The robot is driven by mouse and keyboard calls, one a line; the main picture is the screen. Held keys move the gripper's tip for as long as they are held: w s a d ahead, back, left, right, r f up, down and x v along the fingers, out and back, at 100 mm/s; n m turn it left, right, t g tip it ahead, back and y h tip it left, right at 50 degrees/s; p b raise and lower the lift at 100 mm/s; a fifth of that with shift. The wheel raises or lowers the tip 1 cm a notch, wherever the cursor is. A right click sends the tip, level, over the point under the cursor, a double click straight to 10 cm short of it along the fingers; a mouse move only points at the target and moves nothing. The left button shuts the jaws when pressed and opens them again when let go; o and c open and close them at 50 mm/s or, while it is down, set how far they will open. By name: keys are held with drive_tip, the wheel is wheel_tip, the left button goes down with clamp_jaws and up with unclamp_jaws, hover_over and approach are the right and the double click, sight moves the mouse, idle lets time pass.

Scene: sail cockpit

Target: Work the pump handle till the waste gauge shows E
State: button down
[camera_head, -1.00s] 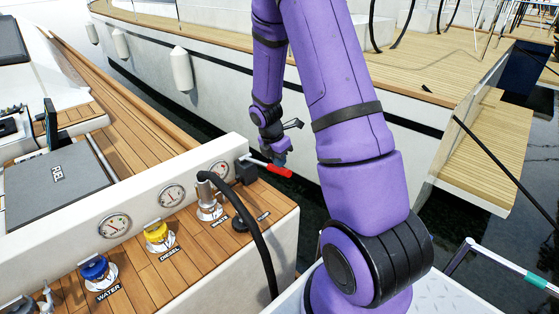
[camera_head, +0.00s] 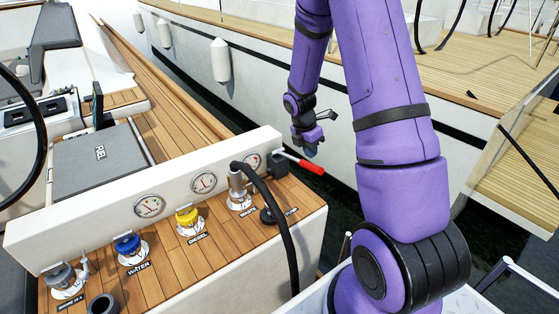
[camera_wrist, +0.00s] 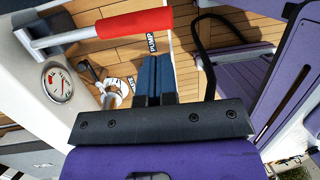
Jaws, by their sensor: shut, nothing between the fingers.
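The pump handle (camera_head: 312,167) is a metal rod with a red grip, sticking out to the right from a dark mount on the cockpit's white coaming. Its red grip also shows in the wrist view (camera_wrist: 135,23). My gripper (camera_head: 312,151) is just behind and above the grip in the head view. In the wrist view its dark blue fingers (camera_wrist: 152,57) are together and empty, just below the grip, with no clear contact. The waste gauge (camera_head: 251,161) is the round dial nearest the handle. The dial shows larger in the wrist view (camera_wrist: 57,82), but its needle is too small to read surely.
A black hose (camera_head: 283,212) runs from the metal waste fitting (camera_head: 238,190) over the teak ledge. The yellow diesel cap (camera_head: 187,216) and blue water cap (camera_head: 127,244) stand left of it. A neighbouring white hull (camera_head: 250,80) lies beyond a strip of water.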

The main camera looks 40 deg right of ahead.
wheel_tip(320, 180, up, 7)
drive_tip(key=g, duration=0.1)
hover_over(310, 164)
drive_tip(key=w+a, duration=0.3)
drive_tip(key=shift+w+a+r, duration=0.15)
drive_tip(key=shift+w+r, duration=0.05)
drive_tip(key=x, duration=1.4)
drive_tip(key=shift+s, duration=0.1)
drive_tip(key=shift+f, duration=0.1)
